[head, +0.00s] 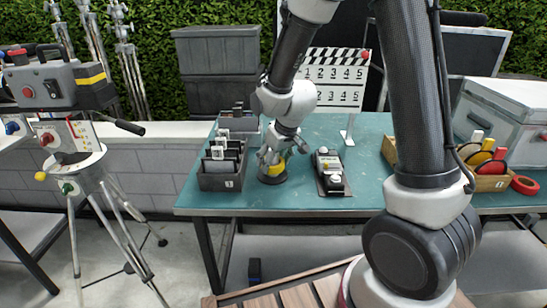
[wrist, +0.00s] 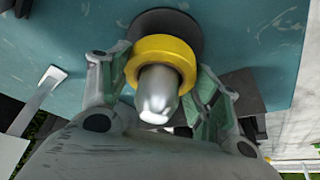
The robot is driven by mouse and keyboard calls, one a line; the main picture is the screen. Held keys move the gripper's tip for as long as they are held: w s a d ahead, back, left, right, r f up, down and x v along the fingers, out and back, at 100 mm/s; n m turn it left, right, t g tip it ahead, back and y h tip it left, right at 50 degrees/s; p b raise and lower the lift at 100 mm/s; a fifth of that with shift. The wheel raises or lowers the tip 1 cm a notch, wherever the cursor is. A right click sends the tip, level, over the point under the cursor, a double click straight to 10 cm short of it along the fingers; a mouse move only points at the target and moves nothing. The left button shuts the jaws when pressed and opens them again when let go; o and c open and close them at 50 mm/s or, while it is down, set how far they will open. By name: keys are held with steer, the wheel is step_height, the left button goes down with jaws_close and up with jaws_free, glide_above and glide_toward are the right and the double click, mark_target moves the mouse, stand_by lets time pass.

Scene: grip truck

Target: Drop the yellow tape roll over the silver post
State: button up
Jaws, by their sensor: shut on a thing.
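The yellow tape roll (head: 278,168) is low over a round black base (head: 272,180) on the teal table. In the wrist view the yellow tape roll (wrist: 133,68) is around the silver post (wrist: 158,92), whose rounded top sticks out through the hole toward the camera. My gripper (head: 270,156) is above the base, pointing down. In the wrist view my gripper (wrist: 160,75) has a finger on each side of the roll and is shut on it. I cannot tell whether the roll touches the base (wrist: 190,35).
A dark bin of slates (head: 220,178) stands close left of the post. A black device (head: 329,172) lies to the right, with a clapperboard (head: 335,78) behind. A wooden box (head: 490,180) of tape rolls and a red roll (head: 525,185) are at the far right.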

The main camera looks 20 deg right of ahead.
steer(key=shift+f, duration=1)
steer(key=o, duration=1.1)
steer(key=v, duration=1.2)
